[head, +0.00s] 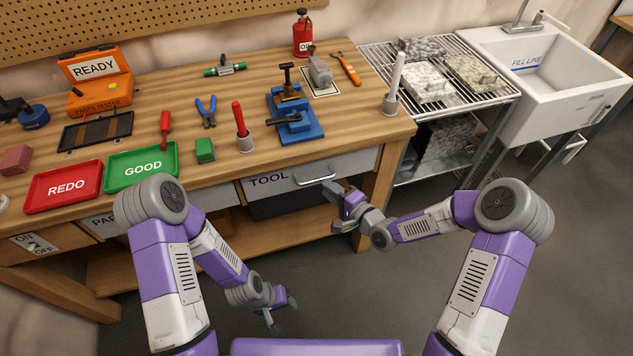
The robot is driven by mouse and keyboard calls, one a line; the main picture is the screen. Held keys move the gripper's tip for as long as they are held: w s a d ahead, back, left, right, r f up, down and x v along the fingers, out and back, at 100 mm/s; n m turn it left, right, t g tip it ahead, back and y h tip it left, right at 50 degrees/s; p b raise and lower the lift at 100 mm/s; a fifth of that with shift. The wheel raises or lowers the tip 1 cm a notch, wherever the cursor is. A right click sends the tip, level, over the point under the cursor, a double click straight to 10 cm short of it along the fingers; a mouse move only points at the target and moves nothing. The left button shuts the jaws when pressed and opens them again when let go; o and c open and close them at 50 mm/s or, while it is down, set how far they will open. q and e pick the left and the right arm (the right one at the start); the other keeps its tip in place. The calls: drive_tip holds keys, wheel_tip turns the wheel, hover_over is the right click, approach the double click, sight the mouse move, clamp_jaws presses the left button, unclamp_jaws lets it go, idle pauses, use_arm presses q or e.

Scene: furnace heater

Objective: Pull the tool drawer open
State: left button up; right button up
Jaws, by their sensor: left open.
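The tool drawer (345,163) is a grey front labelled TOOL under the right part of the workbench. Its pale bar handle (316,180) is at the front. The drawer looks shut or nearly so; a dark space shows below it. My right gripper (329,192) is just below and right of the handle, close to it in the picture; I cannot tell whether it touches. Its jaws are too small and angled to read. My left gripper (281,316) is low over the floor, open and empty, well away from the drawer.
The wooden workbench (345,110) holds trays, pliers, screwdrivers and a blue vise (292,125). A bench leg (383,172) stands right of the drawer. A wire rack (478,100) and white sink (550,65) are farther right. The floor in front is clear.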

sight(318, 181)
drive_tip(key=b+x, duration=0.1)
drive_tip(key=x, duration=0.5)
drive_tip(key=shift+w+a+f, duration=0.1)
drive_tip(key=shift+a, duration=0.05)
clamp_jaws()
